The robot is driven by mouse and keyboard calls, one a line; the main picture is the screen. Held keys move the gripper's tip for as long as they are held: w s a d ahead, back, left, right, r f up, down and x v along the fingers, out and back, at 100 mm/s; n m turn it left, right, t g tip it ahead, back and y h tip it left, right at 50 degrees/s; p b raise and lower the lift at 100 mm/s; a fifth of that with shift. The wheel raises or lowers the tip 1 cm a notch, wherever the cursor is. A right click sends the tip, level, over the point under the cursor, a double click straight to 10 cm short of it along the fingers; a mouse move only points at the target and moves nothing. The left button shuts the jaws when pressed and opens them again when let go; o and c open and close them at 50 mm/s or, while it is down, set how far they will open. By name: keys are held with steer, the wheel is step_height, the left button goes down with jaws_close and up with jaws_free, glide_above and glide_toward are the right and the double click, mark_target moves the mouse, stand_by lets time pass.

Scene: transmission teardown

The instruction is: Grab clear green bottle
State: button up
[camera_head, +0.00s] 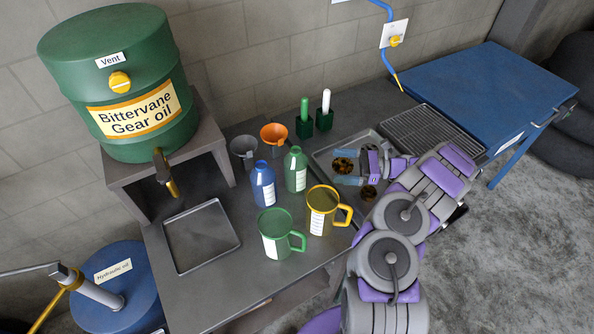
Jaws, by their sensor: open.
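A green bottle (295,170) with a white label stands upright on the grey workbench, to the right of a blue bottle (263,185). My gripper (337,167) is to the right of the green bottle, with its light blue fingers spread and pointing left toward it. A visible gap lies between the fingertips and the bottle. Nothing appears held; a brown part (343,165) shows between the fingers, and I cannot tell its height relative to them.
A green mug (275,234) and a yellow mug (323,211) stand in front of the bottles. A grey cup (243,150) and an orange cup (273,136) stand behind. A shallow tray (327,158) lies under my gripper. An empty tray (202,237) lies left.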

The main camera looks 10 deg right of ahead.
mark_target(296, 164)
steer(key=b+x, duration=0.3)
steer(key=x, duration=1.1)
steer(key=shift+a+f, duration=0.15)
steer(key=shift+a, duration=0.1)
steer(key=shift+c, duration=0.3)
steer(key=shift+d, duration=0.1)
steer(key=c, duration=0.8)
